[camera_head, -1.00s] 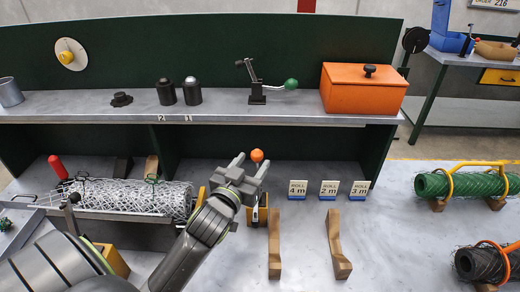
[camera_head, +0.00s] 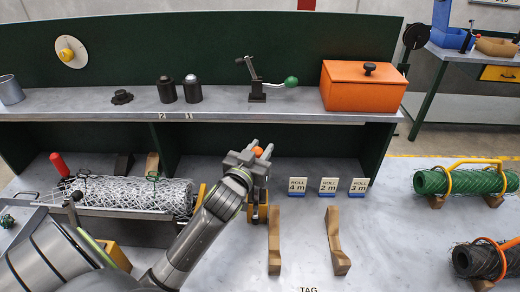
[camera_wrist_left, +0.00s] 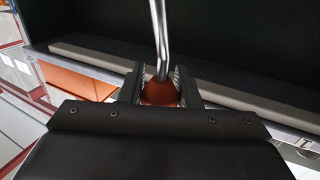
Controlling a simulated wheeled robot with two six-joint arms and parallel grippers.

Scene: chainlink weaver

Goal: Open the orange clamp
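An orange ball knob (camera_head: 257,152) stands in the middle of the bench below the shelf, above a clamp body (camera_head: 256,214) that my arm partly covers. My left gripper (camera_head: 259,149) has one finger on each side of the knob. In the left wrist view, the orange knob (camera_wrist_left: 159,93) sits at the end of a bent metal rod and fills the gap between the ridged fingers, which look closed on it. A separate orange clamp loop (camera_head: 497,254) goes around the dark mesh roll at the right. My right gripper is not in view.
Label stands (camera_head: 328,187) and two wooden cradles (camera_head: 336,240) are right of the gripper. A wire mesh roll (camera_head: 135,195) lies left.

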